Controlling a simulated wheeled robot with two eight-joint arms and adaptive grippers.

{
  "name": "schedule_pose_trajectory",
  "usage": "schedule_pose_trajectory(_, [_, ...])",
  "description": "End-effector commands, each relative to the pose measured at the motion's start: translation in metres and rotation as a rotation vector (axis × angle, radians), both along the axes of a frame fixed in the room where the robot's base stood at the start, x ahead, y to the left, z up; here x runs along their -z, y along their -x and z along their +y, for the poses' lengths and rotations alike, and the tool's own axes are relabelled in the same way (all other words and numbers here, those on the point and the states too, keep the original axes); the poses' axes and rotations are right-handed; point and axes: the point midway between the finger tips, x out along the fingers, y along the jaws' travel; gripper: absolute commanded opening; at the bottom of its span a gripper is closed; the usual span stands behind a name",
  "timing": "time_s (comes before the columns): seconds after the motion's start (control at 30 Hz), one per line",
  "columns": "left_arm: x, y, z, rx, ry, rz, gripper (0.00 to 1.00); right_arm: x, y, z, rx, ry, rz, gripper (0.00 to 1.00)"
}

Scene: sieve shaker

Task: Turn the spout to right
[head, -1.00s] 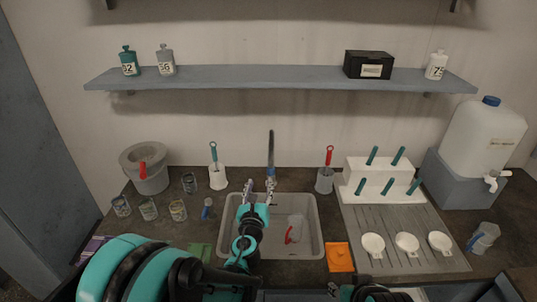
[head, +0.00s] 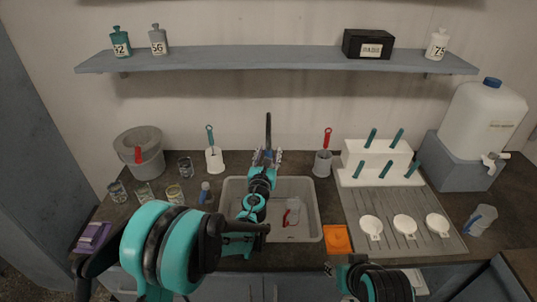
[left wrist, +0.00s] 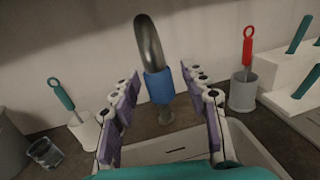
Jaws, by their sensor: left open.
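The faucet spout (head: 268,130) stands upright behind the sink (head: 313,215), a dark curved tube with a blue collar. In the left wrist view the spout (left wrist: 149,42) rises between my open fingers, with its blue collar (left wrist: 159,86) between the pads and a gap showing on both sides. My left gripper (head: 267,158) is open at the spout over the back of the sink; it also shows in the left wrist view (left wrist: 162,98). The base of the spout is partly hidden by my gripper in the head view. My right gripper is not clearly visible; only part of my right arm shows at the bottom.
A white brush holder (head: 215,160) stands left of the spout and a grey holder with a red-handled brush (head: 323,162) stands right. A clear cup with a red handle (head: 291,212) lies in the sink. A white peg rack (head: 374,165) is further right.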

Motion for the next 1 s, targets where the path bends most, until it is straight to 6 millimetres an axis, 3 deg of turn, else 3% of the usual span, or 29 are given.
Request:
schedule_pose_trajectory(0.07, [0.0, 0.0, 0.0, 0.0, 0.0, 0.0, 0.43, 0.0, 0.0, 0.0, 0.0, 0.0, 0.0, 0.4])
schedule_pose_trajectory(0.23, [0.0, 0.0, 0.0, 0.0, 0.0, 0.0, 0.0, 0.0, 0.0, 0.0, 0.0, 0.0, 0.0, 0.4])
schedule_pose_trajectory(0.57, [0.0, 0.0, -0.006, -0.02, 0.0, 0.0, 0.0, 0.0, 0.0, 0.0, 0.0, 0.0, 0.0, 0.4])
schedule_pose_trajectory(1.0, [0.0, -0.007, -0.06, -0.274, -0.001, 0.0, 0.0, 0.004, 0.0, 0.0, 0.0, 0.0, 0.0, 0.4])
